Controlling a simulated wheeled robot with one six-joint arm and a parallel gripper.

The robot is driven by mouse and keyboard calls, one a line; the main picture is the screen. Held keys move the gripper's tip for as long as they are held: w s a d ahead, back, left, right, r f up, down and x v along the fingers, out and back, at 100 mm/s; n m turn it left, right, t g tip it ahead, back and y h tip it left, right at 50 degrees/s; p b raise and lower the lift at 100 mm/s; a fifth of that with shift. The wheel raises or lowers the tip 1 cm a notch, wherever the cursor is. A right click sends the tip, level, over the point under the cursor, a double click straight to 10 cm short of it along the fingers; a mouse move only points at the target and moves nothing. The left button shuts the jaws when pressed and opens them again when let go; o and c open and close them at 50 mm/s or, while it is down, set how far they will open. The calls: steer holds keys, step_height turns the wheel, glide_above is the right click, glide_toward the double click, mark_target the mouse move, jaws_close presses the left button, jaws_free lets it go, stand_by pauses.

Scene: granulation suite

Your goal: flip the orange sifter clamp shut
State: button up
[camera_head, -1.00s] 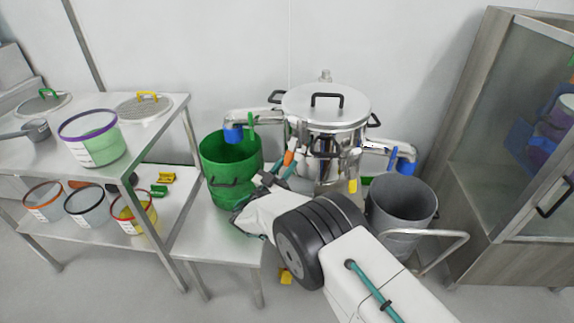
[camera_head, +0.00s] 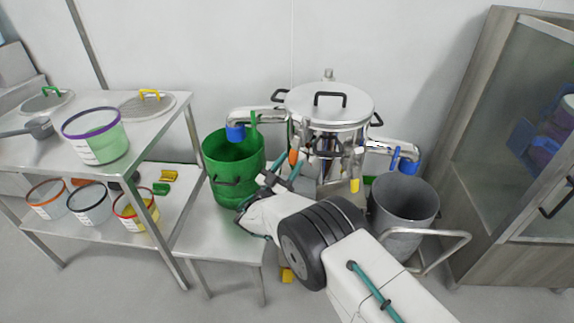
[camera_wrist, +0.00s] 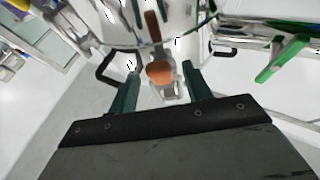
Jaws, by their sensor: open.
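The steel sifter (camera_head: 327,108) stands against the wall with its domed lid on. The orange sifter clamp (camera_head: 293,155) is on its front left side, below the lid rim. In the wrist view the clamp's orange handle (camera_wrist: 160,72) lies between my fingers, with a second orange part (camera_wrist: 152,25) beyond it. My gripper (camera_head: 280,177) is open at the front left of the sifter, close to the clamp. In the wrist view its two green fingers (camera_wrist: 158,85) stand apart on either side of the orange handle. I cannot tell whether either finger touches it.
A green bucket (camera_head: 222,190) stands on a low table (camera_head: 215,238) just left of my gripper. A grey bin (camera_head: 402,228) stands right of the sifter. A yellow clamp (camera_head: 355,185) hangs on the sifter's right front. A shelf table (camera_head: 165,118) holds tubs at left.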

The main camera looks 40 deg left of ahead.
steer(key=shift+s, duration=0.1)
steer(key=v, duration=0.7)
steer(key=shift+s+f, duration=0.15)
steer(key=shift+s, duration=0.1)
steer(key=shift+a, duration=0.1)
